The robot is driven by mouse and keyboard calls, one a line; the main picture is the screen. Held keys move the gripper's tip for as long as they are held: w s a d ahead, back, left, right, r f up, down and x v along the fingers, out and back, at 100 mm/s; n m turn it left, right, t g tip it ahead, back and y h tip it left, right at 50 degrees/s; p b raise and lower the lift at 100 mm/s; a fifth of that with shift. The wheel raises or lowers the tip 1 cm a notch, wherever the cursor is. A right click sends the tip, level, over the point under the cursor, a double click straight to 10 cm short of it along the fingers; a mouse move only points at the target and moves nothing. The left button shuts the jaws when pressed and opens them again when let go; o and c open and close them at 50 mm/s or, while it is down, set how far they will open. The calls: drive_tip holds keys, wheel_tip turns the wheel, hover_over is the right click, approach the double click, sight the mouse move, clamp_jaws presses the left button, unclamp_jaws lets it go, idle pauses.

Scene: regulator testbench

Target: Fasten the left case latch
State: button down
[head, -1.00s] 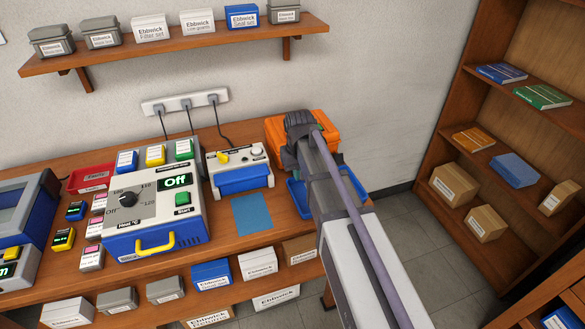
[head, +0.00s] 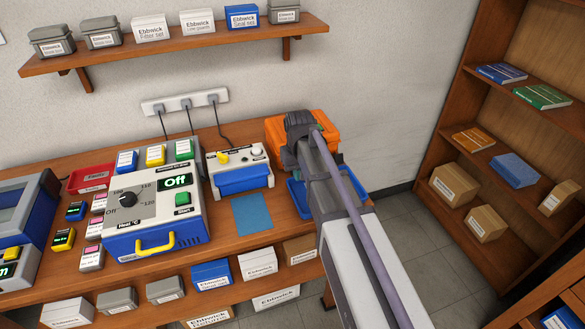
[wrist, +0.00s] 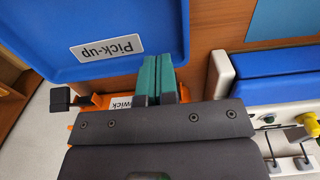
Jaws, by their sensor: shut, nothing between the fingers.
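The orange case (head: 322,131) stands at the right end of the bench in the head view, mostly behind my arm. In the wrist view a strip of the orange case (wrist: 96,101) shows beyond my gripper, with part of a white label. A black block (wrist: 61,97), which looks like a latch, sticks out at its left end there. The other latch is not visible; my gripper body covers that area. My gripper (wrist: 160,62) has its two teal fingers together, with nothing between them, over the bench between the case and the blue tray.
The blue Pick-up tray (wrist: 60,25) lies close to the fingers; it also shows in the head view (head: 297,198). A white and blue instrument (head: 241,174) with a yellow knob stands left of the case. A blue mat (head: 253,214) lies before it.

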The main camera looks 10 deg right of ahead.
sight(298, 189)
drive_tip(key=shift+f, duration=0.1)
drive_tip(key=shift+f+b, duration=2.15)
drive_tip(key=shift+b, duration=0.1)
